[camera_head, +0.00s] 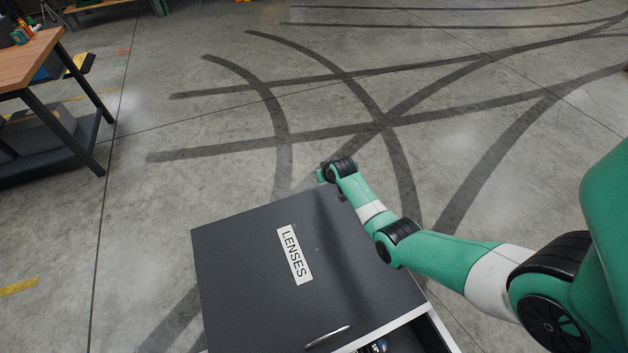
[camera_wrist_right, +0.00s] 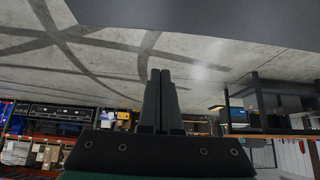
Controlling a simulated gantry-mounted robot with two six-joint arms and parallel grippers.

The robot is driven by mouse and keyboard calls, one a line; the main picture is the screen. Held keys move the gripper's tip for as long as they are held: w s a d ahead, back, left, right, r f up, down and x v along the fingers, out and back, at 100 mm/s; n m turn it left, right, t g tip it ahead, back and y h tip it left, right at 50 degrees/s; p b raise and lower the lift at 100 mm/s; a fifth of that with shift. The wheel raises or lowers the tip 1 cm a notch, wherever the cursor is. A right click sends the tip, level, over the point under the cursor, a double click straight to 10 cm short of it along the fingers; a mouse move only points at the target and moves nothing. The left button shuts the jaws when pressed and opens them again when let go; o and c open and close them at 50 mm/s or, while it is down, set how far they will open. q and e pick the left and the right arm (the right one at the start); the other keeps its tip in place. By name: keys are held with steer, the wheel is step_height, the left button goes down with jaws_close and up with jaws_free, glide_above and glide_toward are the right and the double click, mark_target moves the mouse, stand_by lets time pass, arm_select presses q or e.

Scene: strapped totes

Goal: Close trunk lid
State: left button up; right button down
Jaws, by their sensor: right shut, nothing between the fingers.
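The trunk's dark grey lid (camera_head: 250,265), with a white "LENSES" label (camera_head: 295,255) and a metal handle (camera_head: 327,337), fills the lower middle of the head view. The lid stands raised: at the lower right a gap shows the trunk's pale rim (camera_head: 395,329) and a few items inside. My right arm reaches in from the right, its wrist at the lid's far edge. Its fingers are hidden in the head view. In the right wrist view my right gripper (camera_wrist_right: 160,95) is shut and empty, below a dark flat surface, probably the lid. My left gripper is out of view.
A wooden-topped workbench (camera_head: 30,62) with dark legs stands at the upper left of the head view. The concrete floor beyond the trunk is open, with dark tyre marks. Shelves with boxes (camera_wrist_right: 55,125) show in the right wrist view's background.

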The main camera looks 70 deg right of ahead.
arm_select(q)
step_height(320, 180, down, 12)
steer(key=b, duration=1.2)
arm_select(e)
steer(key=x, duration=1.1)
arm_select(q)
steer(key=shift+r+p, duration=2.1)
steer(key=shift+p, duration=0.05)
arm_select(e)
steer(key=shift+s+a+r, duration=0.15)
steer(key=shift+s+a, duration=0.6)
steer(key=shift+a, duration=0.15)
steer(key=shift+s+a+r, duration=0.2)
steer(key=shift+s+a, duration=0.55)
steer(key=shift+a, duration=0.1)
